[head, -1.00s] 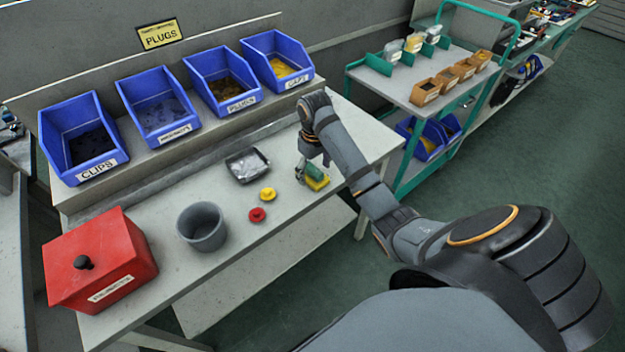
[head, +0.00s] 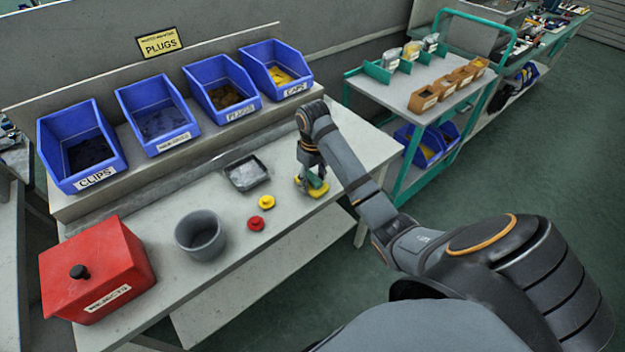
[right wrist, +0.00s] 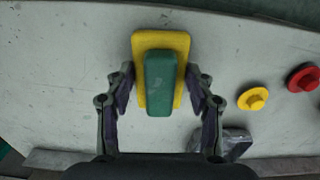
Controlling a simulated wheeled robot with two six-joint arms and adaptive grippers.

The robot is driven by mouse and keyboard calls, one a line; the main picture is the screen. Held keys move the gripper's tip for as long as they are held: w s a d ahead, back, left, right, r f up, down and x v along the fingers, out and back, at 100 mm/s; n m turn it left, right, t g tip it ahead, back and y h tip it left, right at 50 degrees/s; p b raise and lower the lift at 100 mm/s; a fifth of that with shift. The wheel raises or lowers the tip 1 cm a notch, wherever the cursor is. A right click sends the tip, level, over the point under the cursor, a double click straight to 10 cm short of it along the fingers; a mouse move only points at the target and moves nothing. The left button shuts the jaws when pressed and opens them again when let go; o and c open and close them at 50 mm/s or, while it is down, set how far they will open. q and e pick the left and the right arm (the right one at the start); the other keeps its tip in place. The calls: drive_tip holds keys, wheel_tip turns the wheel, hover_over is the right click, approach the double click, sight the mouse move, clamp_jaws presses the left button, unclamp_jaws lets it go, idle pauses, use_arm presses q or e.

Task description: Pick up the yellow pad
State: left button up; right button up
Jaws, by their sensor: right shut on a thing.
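The yellow pad (head: 319,192) has a green block-shaped grip (right wrist: 165,85) on its top. It is at the right part of the workbench, and I cannot tell whether it touches the bench top. My right gripper (head: 312,176) is over it, pointing down. In the right wrist view the fingers of my right gripper (right wrist: 160,88) stand on both sides of the yellow pad (right wrist: 160,40), shut on it. The fingers partly hide the pad in the head view. My left gripper is not in view.
A yellow knob (head: 266,202) and a red knob (head: 256,224) lie left of the pad. A dark tray (head: 246,186), a grey cup (head: 200,252) and a red box (head: 130,255) stand further left. Blue bins (head: 165,142) line the back. A teal cart (head: 395,85) is at the right.

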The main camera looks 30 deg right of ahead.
sight(313, 176)
wheel_tip(313, 176, up, 3)
drive_tip(key=shift+r+p, duration=0.1)
drive_tip(key=shift+p, duration=0.95)
drive_tip(key=s+a+r+p, duration=0.7)
drive_tip(key=a+r+p, duration=0.2)
drive_tip(key=a+p, duration=0.3)
drive_tip(key=shift+r+p, duration=0.3)
drive_tip(key=shift+p, duration=0.7)
drive_tip(key=shift+s, duration=0.1)
